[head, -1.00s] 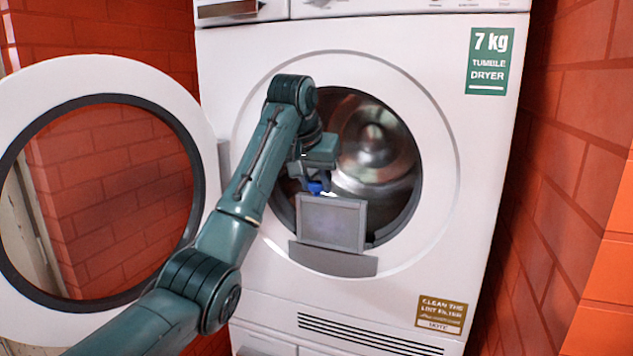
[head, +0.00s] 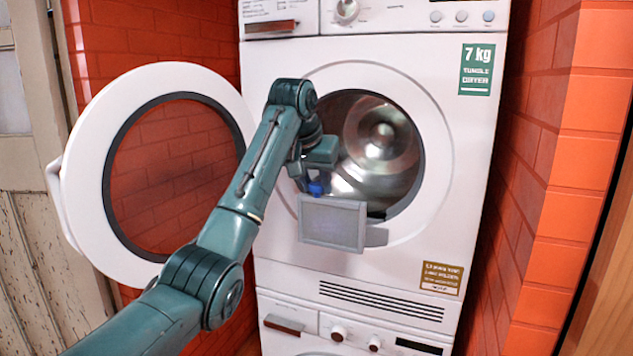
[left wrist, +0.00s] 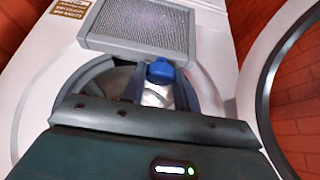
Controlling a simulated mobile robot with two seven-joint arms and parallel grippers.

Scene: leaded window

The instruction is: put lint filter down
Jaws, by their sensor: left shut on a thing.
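The lint filter (head: 332,223) is a grey framed mesh panel with a blue tab on top. My left gripper (head: 315,188) is shut on the blue tab and holds the filter upright in front of the lower rim of the dryer opening. In the left wrist view the filter (left wrist: 140,26) hangs beyond my left gripper (left wrist: 158,80), with its blue tab between the fingers. The white tumble dryer (head: 462,150) has its drum open behind the filter. My right gripper is not in view.
The round dryer door (head: 88,180) stands open to the left. A second machine (head: 300,325) is below the dryer. Red brick walls (head: 560,190) close in on the right, and a worn pale door (head: 25,230) is at the far left.

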